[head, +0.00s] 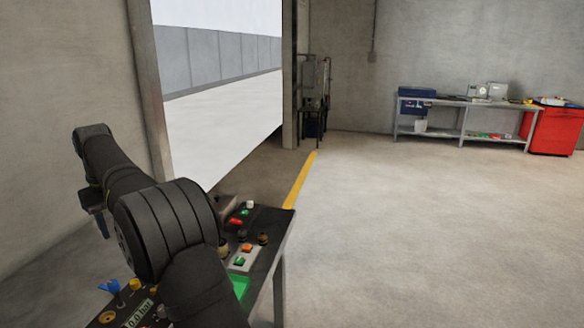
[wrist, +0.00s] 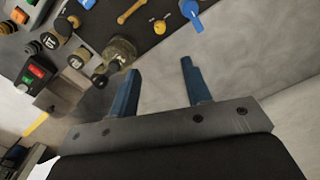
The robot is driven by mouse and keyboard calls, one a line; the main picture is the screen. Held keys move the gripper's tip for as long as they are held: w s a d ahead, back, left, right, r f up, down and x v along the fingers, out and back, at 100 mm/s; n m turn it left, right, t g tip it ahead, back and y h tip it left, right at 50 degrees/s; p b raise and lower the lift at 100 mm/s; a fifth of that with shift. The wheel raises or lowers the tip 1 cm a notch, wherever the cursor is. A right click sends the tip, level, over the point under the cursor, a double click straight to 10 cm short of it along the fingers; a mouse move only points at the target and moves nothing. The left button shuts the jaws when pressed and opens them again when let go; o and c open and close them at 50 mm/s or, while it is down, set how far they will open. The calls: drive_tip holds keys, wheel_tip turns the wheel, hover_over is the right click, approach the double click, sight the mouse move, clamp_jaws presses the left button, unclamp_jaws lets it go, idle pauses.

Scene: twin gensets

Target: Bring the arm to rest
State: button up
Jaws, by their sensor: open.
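My gripper shows in the wrist view (wrist: 158,88) with two blue fingers apart and nothing between them. The fingers point toward a dark panel table (wrist: 120,25) that carries knobs and buttons. In the head view my black arm rises from the bottom, bends at a large joint and reaches to the left. My gripper hangs at the far left there (head: 100,225), partly hidden by the arm, beside the grey wall.
The panel table (head: 266,270) stands close at the bottom, with red, green and white buttons, dark knobs and a blue knob (head: 108,287). An open doorway (head: 220,100) lies behind. A workbench (head: 465,104) and red cabinet (head: 556,130) stand far right. The floor (head: 430,230) between is clear.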

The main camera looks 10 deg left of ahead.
wheel_tip(320, 180, down, 18)
drive_tip(key=shift+r, duration=0.25)
idle(0.4)
